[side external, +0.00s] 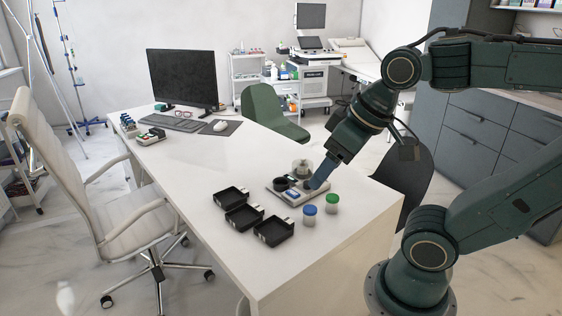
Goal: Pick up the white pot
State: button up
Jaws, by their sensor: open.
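My gripper (314,184) reaches down over a light grey tray (279,200) on the white desk. It is open, its jaws seen nearly edge-on. A pale, whitish round pot (301,166) stands at the tray's back edge, just behind and left of the jaws. I cannot tell whether the jaws touch anything. Dark round items (281,184) and a small blue-and-white item (292,194) lie in the tray. In front of it stand a blue-lidded pot (309,215) and a green-lidded pot (332,204), both with pale bodies.
Several black open bins (274,232) stand in a row at the desk's near edge, left of the lidded pots. A monitor (182,77), keyboard (174,122) and mouse (220,125) are at the far end. The desk's middle (200,165) is clear.

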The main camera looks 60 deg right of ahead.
jog(key=w+d+f+m+g+h, duration=0.1)
jog(key=w+d+m+g, duration=0.1)
jog(key=w+d+m, duration=0.4)
jog(key=m+g+y, duration=0.1)
jog(key=m+g, duration=0.2)
jog(key=m, duration=1.1)
send_over(333, 196)
notch_tip(333, 196, down, 20)
jog(key=shift+w+f, duration=0.1)
jog(key=shift+f, duration=4.2)
jog(key=shift+f, duration=0.1)
